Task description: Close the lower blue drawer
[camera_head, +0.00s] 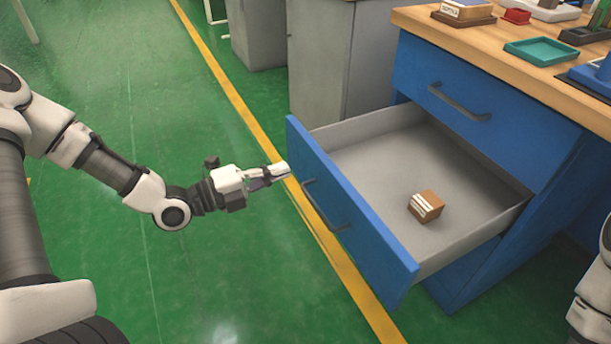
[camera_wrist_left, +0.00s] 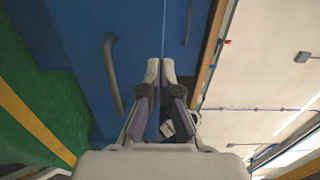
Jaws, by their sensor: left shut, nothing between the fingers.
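The lower blue drawer (camera_head: 350,212) is pulled far out of the blue cabinet, and its grey inside shows. A small brown block with a white label (camera_head: 426,206) lies in it. The drawer front has a dark bar handle (camera_head: 325,207). My left gripper (camera_head: 288,170) is shut and empty. Its tips are close to the drawer front, near its far upper end and left of the handle; I cannot tell if they touch. In the left wrist view the shut fingertips (camera_wrist_left: 160,72) point at a blue face with a dark handle (camera_wrist_left: 113,72) to their left. My right gripper is out of view.
The upper blue drawer (camera_head: 460,105) is shut. Above it, the wooden worktop (camera_head: 470,42) holds a green tray (camera_head: 543,51) and other small items. A grey cabinet (camera_head: 322,60) stands behind. The green floor left of the drawer is clear.

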